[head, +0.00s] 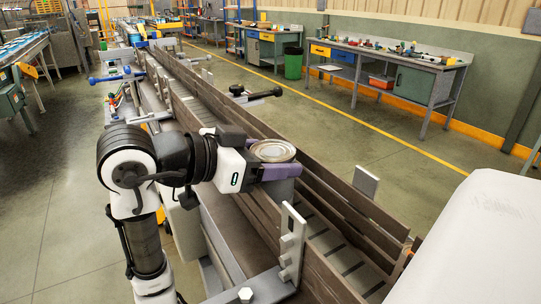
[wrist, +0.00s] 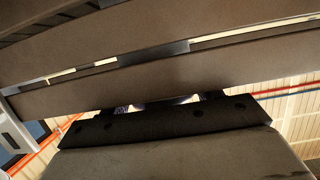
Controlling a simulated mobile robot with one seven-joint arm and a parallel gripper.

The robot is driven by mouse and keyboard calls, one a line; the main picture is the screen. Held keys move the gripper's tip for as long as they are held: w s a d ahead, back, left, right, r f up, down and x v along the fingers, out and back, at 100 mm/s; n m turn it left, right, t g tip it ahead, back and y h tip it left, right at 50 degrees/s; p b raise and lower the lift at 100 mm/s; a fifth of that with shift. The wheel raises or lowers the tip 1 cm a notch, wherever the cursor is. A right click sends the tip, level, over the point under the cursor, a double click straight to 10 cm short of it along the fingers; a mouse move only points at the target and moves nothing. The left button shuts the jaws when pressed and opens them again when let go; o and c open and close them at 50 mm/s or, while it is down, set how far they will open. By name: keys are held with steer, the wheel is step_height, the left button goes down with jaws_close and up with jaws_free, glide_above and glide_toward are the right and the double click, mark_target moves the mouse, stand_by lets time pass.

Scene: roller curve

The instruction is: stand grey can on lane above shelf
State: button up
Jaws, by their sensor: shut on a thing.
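In the head view a grey can (head: 273,150) shows its round, pale metal lid facing up, so it looks upright. My gripper (head: 280,172) has purple fingers shut on the can, and they hide part of its side. The can is over the long lane (head: 323,238) between brown side boards. I cannot tell whether its base touches the lane. In the wrist view brown boards (wrist: 160,90) cross the picture, and a large grey surface at the bottom is too close to identify. I cannot make out the shelf clearly.
Brown side rails (head: 345,195) run along the lane, with upright grey brackets (head: 292,240) close to my gripper. Black-handled clamps (head: 255,96) stand farther along. A workbench (head: 390,75) and green bin (head: 293,63) stand across open floor at right.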

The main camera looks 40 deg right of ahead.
steer(key=shift+f, duration=0.2)
steer(key=o, duration=1.2)
steer(key=shift+c, duration=0.2)
steer(key=shift+r, duration=0.15)
